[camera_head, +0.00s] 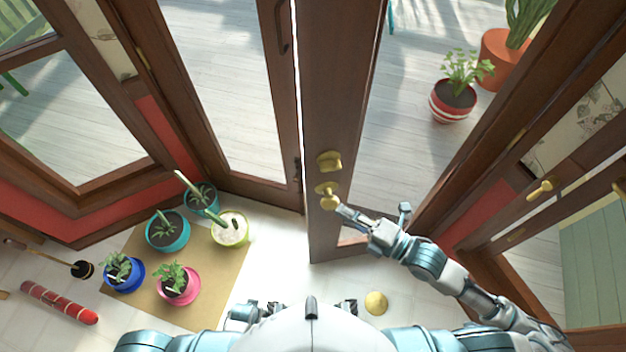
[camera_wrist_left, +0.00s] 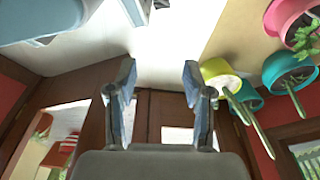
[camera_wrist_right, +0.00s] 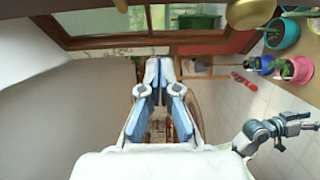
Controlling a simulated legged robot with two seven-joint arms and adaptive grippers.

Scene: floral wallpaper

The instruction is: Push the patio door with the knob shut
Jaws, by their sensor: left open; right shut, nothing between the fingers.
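The brown-framed glass patio door (camera_head: 335,100) stands ajar in the middle of the head view, swung toward me. It carries a brass knob (camera_head: 328,190) below a brass lock plate (camera_head: 329,160). My right gripper (camera_head: 343,210) is shut and empty, its tips close beside the knob; I cannot tell whether they touch. In the right wrist view its fingers (camera_wrist_right: 157,72) are together, and a brass knob (camera_wrist_right: 250,12) shows at the top right. My left gripper (camera_wrist_left: 160,85) is open and empty in the left wrist view, with brown door frames beyond it.
The other glass door leaf (camera_head: 240,90) stands left of the open gap. Several potted plants stand on a tan mat (camera_head: 215,270) at the lower left. A round brass piece (camera_head: 376,302) is on the floor. A red-striped pot (camera_head: 452,108) stands on the deck outside.

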